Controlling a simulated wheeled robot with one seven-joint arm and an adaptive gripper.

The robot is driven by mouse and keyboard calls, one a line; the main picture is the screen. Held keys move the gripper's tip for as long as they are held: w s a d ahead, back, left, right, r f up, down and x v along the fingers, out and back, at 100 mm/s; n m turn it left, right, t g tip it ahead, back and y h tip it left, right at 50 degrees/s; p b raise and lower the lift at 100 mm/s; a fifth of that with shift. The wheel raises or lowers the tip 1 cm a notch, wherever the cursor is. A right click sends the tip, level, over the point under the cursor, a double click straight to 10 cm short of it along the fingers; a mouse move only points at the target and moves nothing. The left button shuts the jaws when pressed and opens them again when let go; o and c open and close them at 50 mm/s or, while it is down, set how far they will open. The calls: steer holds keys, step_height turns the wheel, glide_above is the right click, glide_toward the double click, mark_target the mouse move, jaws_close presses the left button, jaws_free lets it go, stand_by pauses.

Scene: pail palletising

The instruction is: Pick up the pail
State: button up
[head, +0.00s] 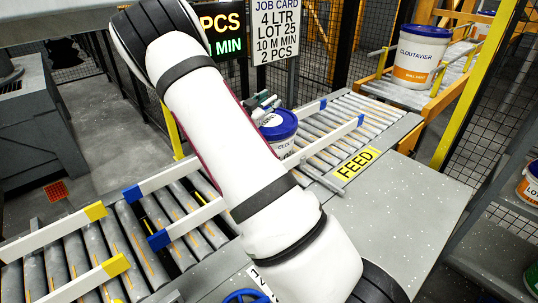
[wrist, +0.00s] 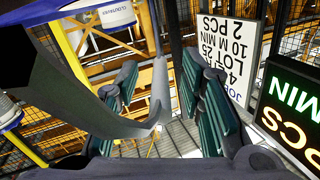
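A white pail with a blue lid (head: 281,125) stands upright on the roller conveyor near the FEED sign. My arm hides its left and lower part. My gripper (head: 264,104) is at the far left side of the lid, partly hidden by my arm. In the wrist view its two green-padded fingers (wrist: 168,95) are spread apart, and it is open. A grey bar (wrist: 159,80) shows in the gap between them; I cannot tell what it belongs to. A blue and white edge at the far left of the wrist view looks like part of a pail.
Another pail, labelled CLOUTAVIER (head: 415,57), stands on a conveyor at the back right. White guide rails (head: 335,140) flank the rollers. A job card board (head: 280,33) and a lit display (head: 224,32) stand behind.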

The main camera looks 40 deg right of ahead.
steer(key=shift+c, duration=0.6)
jaws_close()
